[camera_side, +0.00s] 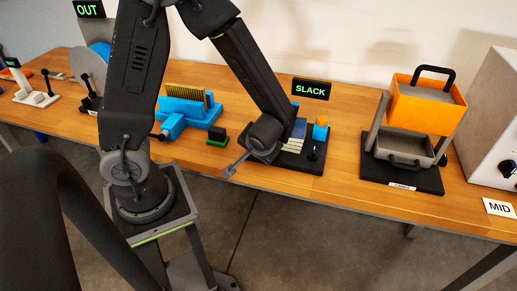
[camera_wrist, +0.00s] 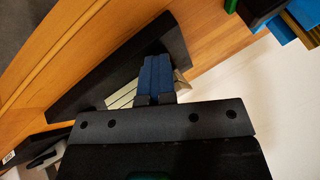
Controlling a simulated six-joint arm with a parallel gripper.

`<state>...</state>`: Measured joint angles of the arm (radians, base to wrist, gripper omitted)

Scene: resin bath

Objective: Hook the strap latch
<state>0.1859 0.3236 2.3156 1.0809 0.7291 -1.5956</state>
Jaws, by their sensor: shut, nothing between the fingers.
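The strap latch station's black base plate (camera_side: 309,165) lies on the bench in the side view, below a sign (camera_side: 311,89) reading SLACK. In the wrist view the black plate (camera_wrist: 95,82) runs diagonally, with pale strips (camera_wrist: 122,95) showing. My gripper (camera_wrist: 156,60) appears there as two dark blue fingers side by side with no gap, over the plate. In the side view my wrist hides the station's left part and the fingertips. Contact with the strap cannot be told.
A blue fixture (camera_side: 190,108) with a ribbed block and a small green-based black block (camera_side: 217,136) stand left of the station. An orange box on a grey frame (camera_side: 425,105) stands right. Bare wood (camera_side: 345,145) lies between it and the station.

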